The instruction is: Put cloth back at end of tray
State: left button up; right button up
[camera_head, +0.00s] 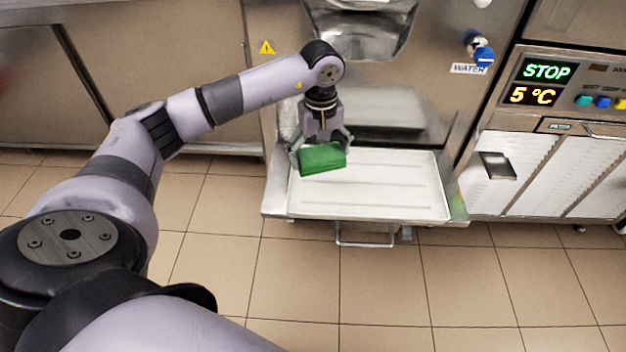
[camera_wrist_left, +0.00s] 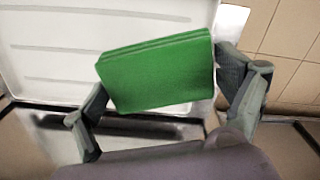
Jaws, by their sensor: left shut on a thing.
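A folded green cloth (camera_head: 322,158) is between the fingers of my left gripper (camera_head: 321,150), over the left end of the white tray (camera_head: 395,185). The gripper is shut on the cloth from both sides. In the left wrist view the cloth (camera_wrist_left: 158,72) sits between the fingertips of the left gripper (camera_wrist_left: 160,88), slightly tilted, with the tray (camera_wrist_left: 60,50) behind it. I cannot tell whether the cloth touches the tray. The rest of the visible tray is bare. My right gripper is not in view.
The tray sits on a metal shelf with a handle (camera_head: 365,238) in front. A steel spout (camera_head: 360,30) hangs above. A blue water tap (camera_head: 483,56) and a control panel reading STOP (camera_head: 547,71) are at right. Tiled floor (camera_head: 380,290) lies clear in front.

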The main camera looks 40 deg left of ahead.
aim_at(317, 189)
pick_arm(q)
jog(key=shift+w+a+f+n, duration=0.15)
jog(key=shift+a+f+n, duration=0.05)
jog(key=shift+f, duration=0.45)
jog(key=shift+w+a+f+n, duration=0.15)
jog(key=shift+a+f+n, duration=0.05)
jog(key=shift+f, duration=0.4)
notch_tip(317, 189, down, 3)
jog(key=shift+d+b, duration=0.1)
jog(key=shift+b, duration=0.3)
notch_tip(317, 189, down, 2)
jog(key=shift+s, duration=0.15)
notch_tip(317, 189, down, 3)
jog(key=shift+r+b, duration=0.1)
jog(key=shift+b, duration=0.2)
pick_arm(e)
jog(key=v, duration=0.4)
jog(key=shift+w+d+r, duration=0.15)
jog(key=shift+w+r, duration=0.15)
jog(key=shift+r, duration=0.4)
pick_arm(q)
jog(key=o, duration=0.8)
jog(key=shift+o, duration=0.2)
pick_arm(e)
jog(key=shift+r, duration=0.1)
